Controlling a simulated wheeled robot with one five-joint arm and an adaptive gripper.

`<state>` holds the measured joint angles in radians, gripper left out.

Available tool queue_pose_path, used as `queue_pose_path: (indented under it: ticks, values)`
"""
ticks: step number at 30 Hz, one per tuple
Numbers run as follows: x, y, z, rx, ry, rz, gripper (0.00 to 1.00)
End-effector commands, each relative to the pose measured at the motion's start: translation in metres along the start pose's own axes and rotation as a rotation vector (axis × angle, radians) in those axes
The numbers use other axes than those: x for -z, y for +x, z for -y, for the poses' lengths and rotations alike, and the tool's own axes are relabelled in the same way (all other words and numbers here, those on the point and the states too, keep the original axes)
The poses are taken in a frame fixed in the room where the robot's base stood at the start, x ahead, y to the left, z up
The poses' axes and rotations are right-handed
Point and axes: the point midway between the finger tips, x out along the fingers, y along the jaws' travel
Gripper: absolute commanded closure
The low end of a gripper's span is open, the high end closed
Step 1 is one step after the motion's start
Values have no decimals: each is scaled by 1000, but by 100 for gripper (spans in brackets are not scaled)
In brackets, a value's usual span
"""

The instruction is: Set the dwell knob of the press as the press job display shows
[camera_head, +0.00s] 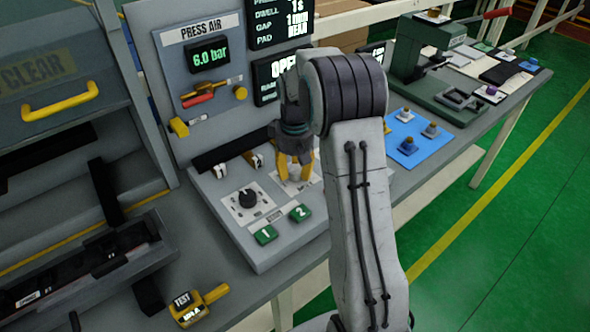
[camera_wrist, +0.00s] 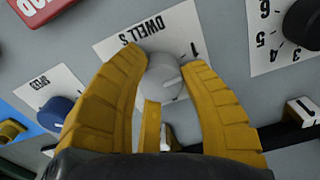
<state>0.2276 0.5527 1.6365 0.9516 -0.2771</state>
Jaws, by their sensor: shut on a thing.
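The dwell knob (camera_wrist: 164,80) is a pale grey round knob on a white label reading "DWELL S" in the wrist view. A numeral 1 shows on the label at its upper right; the knob's exact setting is hard to read. My gripper (camera_wrist: 165,88) has its yellow fingers around the knob, shut on it. In the head view my gripper (camera_head: 295,170) points down at the control panel, and its fingers mostly hide the knob. The press job display (camera_head: 282,24) reads dwell 1 s, gap 1 mm and pad near; its top is cut off.
A black knob (camera_head: 248,198) on a numbered dial and green buttons 1 (camera_head: 266,235) and 2 (camera_head: 300,212) share the panel. A blue knob (camera_wrist: 56,109) labelled speed and a red button (camera_wrist: 38,10) are close in the wrist view. Levers stand behind my gripper.

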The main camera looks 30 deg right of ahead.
Motion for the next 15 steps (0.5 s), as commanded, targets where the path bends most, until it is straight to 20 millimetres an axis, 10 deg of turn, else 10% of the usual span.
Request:
queue_pose_path:
  ticks: [15]
  values:
    - [0, 2, 1, 1, -137, 3, 94]
